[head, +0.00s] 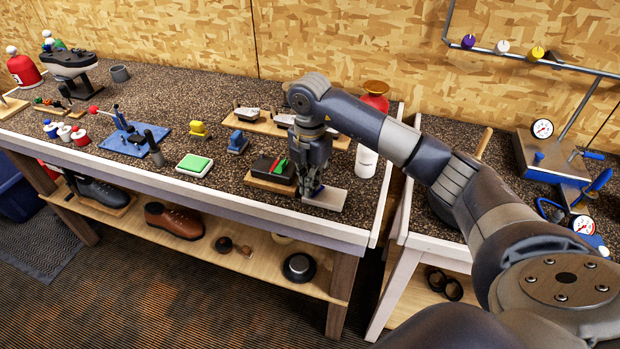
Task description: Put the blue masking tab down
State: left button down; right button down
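My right gripper (311,188) points down, low over a pale grey flat plate (327,200) near the bench's front right edge. Its fingers are small and dark here, and I cannot tell whether they are open or shut, or whether they hold anything. I cannot make out a blue masking tab with certainty; one at the fingertips would be hidden or too small to see. My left gripper is not in view.
A black box with red and green parts (272,168) stands just left of the gripper. A green-topped pad (195,164), a blue block (237,143) and a yellow block (199,131) are further left. A white container (366,162) stands to the right.

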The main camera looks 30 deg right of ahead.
jog(key=shift+f, duration=0.1)
jog(key=c, duration=1.8)
grip_release()
jog(key=shift+r, duration=0.5)
notch_tip(320, 180, up, 5)
jog(key=shift+w+r+b, duration=0.1)
jog(key=shift+r+b, duration=0.05)
jog(key=shift+b, duration=0.9)
notch_tip(320, 180, up, 6)
jog(key=shift+a, duration=0.1)
